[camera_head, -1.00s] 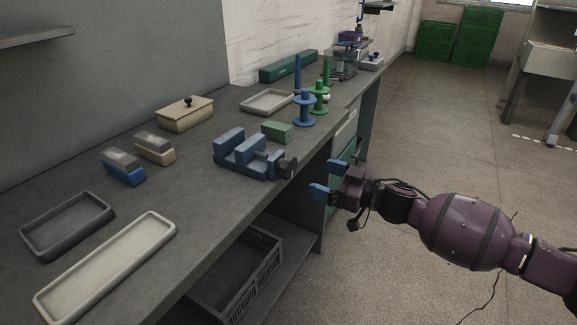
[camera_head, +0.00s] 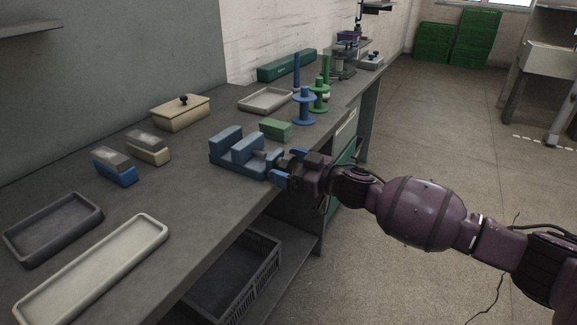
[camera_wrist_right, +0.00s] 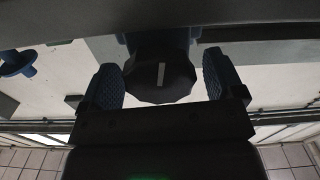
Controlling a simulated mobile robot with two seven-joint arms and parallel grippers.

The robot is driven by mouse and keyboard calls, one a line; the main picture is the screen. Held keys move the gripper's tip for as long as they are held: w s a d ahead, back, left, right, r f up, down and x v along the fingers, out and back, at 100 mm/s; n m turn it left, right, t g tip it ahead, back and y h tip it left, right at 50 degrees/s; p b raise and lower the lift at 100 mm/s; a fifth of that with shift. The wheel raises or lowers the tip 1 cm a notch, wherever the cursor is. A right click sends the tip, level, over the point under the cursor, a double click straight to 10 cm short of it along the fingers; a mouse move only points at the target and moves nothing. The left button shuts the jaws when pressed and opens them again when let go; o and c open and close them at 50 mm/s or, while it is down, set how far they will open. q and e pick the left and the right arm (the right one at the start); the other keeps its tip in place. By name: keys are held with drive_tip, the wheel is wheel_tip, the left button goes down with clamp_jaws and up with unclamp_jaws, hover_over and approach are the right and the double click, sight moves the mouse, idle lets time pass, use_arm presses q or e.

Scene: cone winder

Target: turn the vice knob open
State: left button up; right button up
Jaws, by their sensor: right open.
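The blue vice (camera_head: 240,150) sits near the front edge of the bench, with its jaws apart. Its dark knob is mostly hidden by my gripper in the head view. In the right wrist view the dark, many-sided knob (camera_wrist_right: 161,76) with a pale line on its face stands between my fingers. My right gripper (camera_head: 285,168) is open, with its blue fingertips on either side of the knob. In the right wrist view my right gripper (camera_wrist_right: 165,84) shows a gap between each finger and the knob. My left gripper is not in view.
A green block (camera_head: 275,129) lies behind the vice, and blue (camera_head: 304,107) and green (camera_head: 319,97) spools stand farther back. A cream tray (camera_head: 98,268), a dark tray (camera_head: 55,228) and a lidded box (camera_head: 180,113) are to the left. A crate (camera_head: 240,280) sits below.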

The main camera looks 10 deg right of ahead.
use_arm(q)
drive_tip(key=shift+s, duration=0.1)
use_arm(e)
drive_tip(key=shift+c, duration=0.4)
drive_tip(key=c, duration=0.8)
drive_tip(key=shift+r+n, duration=0.15)
drive_tip(key=shift+n, duration=0.15)
drive_tip(key=shift+c, duration=0.2)
drive_tip(key=shift+n+p, duration=0.6)
drive_tip(key=shift+n, duration=0.5)
drive_tip(key=o, duration=0.7)
drive_tip(key=shift+o, duration=1.1)
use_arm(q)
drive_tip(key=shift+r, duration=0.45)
